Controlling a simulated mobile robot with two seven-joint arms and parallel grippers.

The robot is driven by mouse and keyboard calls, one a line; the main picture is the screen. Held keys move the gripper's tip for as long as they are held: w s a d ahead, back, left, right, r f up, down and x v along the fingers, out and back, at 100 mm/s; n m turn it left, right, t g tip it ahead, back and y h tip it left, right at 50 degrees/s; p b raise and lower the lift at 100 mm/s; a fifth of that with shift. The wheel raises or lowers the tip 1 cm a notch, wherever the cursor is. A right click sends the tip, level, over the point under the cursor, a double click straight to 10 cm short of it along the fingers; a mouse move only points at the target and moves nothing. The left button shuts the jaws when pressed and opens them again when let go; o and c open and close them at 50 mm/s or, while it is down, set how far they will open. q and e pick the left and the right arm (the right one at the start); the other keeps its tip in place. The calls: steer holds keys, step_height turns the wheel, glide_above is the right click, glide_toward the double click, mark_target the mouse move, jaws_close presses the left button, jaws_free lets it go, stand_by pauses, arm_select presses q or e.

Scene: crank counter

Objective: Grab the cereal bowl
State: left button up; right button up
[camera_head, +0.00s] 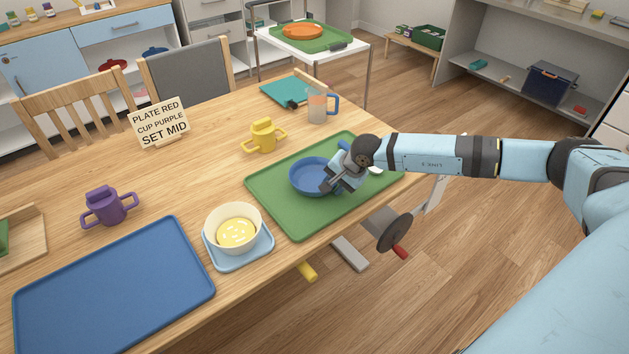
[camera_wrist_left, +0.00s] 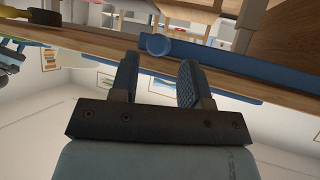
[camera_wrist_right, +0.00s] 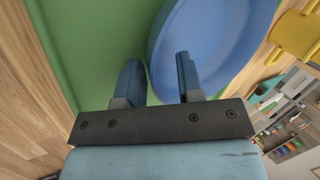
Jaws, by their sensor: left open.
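A cream bowl (camera_head: 232,228) with yellow, white-specked contents stands upright on a small light-blue tray (camera_head: 266,251) at the table's near edge. A round blue bowl or plate (camera_head: 306,177) sits on the green tray (camera_head: 281,213). My right gripper (camera_head: 331,187) is over the blue dish's right side. In the right wrist view, its fingers (camera_wrist_right: 160,80) are apart, with the dish's rim (camera_wrist_right: 153,60) appearing between them; contact cannot be told. My left gripper (camera_wrist_left: 155,80) is open and empty in its wrist view, near the table edge, and out of the head view.
A blue tray (camera_head: 112,290) and purple two-handled cup (camera_head: 108,208) are at left. A yellow cup (camera_head: 264,136), a clear mug (camera_head: 321,106) and a sign (camera_head: 160,124) stand farther back. A crank wheel (camera_head: 394,232) is below the table's near edge.

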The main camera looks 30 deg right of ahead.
steer(key=shift+c, duration=0.2)
jaws_close()
steer(key=shift+r, duration=0.1)
